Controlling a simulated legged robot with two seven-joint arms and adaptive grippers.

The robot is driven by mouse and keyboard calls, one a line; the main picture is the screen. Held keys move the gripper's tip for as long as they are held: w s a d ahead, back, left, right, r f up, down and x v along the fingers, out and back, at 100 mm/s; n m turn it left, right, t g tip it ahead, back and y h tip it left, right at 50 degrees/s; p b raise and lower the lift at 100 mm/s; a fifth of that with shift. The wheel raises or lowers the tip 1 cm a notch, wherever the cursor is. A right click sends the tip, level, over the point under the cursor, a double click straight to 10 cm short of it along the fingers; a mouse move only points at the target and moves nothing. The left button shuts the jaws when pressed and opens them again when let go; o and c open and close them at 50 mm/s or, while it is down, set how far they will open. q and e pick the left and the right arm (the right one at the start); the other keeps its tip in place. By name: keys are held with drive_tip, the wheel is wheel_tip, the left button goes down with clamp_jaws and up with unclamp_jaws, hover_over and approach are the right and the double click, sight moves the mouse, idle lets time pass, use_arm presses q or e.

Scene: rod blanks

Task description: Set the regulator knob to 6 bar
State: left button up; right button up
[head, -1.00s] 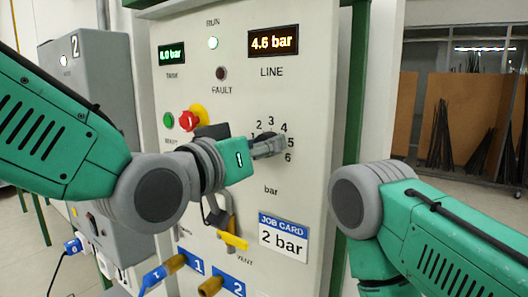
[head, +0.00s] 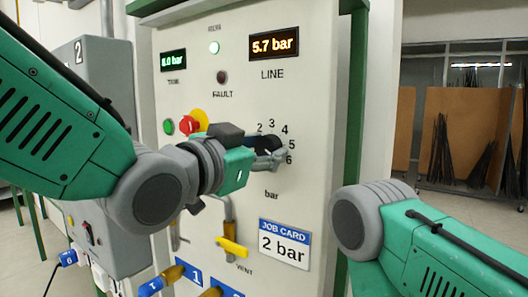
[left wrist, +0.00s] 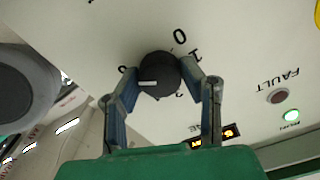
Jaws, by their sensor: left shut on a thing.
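The regulator knob (head: 267,143) is dark and sits on the pale panel, with a number scale around it; 2 to 6 show in the head view. My left gripper (head: 270,158) is shut on the knob and covers part of it. In the left wrist view the round black knob (left wrist: 160,75) sits between the two fingertips (left wrist: 160,70), with a white mark on its face. I cannot tell which number the mark points to. The LINE display (head: 274,47) reads 5.7 bar. My right gripper is out of view; only part of that arm shows.
A job card (head: 284,243) reading 2 bar is below the knob. A red button (head: 188,125), a yellow vent handle (head: 232,247) and blue-tagged valves (head: 195,274) are close to my left arm. The FAULT lamp (head: 222,77) is dark; the RUN lamp (head: 214,47) is lit.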

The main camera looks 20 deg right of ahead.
use_arm(q)
drive_tip(key=shift+f, duration=0.25)
drive_tip(key=o, duration=1.1)
drive_tip(key=shift+r, duration=0.15)
drive_tip(key=v, duration=1.1)
drive_tip(key=shift+s+a, duration=0.25)
drive_tip(key=shift+a, duration=0.1)
